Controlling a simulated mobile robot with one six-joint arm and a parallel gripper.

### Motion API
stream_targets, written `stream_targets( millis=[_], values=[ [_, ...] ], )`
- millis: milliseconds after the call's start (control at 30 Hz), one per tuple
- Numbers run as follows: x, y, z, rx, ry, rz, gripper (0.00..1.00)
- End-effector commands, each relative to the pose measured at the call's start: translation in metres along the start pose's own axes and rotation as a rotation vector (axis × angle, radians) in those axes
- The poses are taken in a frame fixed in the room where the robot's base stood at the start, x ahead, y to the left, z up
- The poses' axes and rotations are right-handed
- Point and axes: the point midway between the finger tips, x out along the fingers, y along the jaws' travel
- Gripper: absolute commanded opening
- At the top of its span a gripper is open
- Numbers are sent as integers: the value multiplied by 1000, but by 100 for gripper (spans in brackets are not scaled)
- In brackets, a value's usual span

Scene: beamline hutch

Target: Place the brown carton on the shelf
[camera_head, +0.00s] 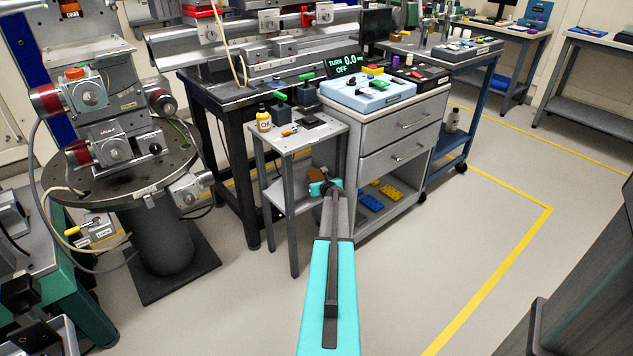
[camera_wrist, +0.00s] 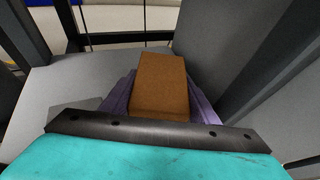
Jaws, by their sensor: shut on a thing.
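The brown carton (camera_wrist: 160,85) is held between the purple finger pads of my gripper (camera_wrist: 158,98) in the wrist view. In the head view the carton (camera_head: 315,173) is small and partly hidden by my gripper (camera_head: 322,187). My gripper is shut on it, at the lower level of a small grey side table (camera_head: 296,142). The table's lower shelf (camera_head: 287,196) is a grey board; in the wrist view the shelf surface (camera_wrist: 45,105) spreads left of and below the carton. I cannot tell whether the carton touches it.
Dark table legs and a grey cabinet (camera_head: 400,135) stand close to the right of my gripper. A yellow bottle (camera_head: 263,121) and small tools are on the table top. Blue and yellow bricks (camera_head: 371,202) lie in the cabinet's open bottom.

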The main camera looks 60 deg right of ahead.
Motion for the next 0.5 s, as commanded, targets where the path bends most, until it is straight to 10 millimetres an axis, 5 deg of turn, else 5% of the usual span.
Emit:
stream_targets(
  millis=[367, 400, 500],
  values=[
    [2, 0, -4, 0, -1, 0, 19],
    [2, 1, -4, 0, -1, 0, 60],
    [2, 1, -4, 0, -1, 1, 76]
  ],
)
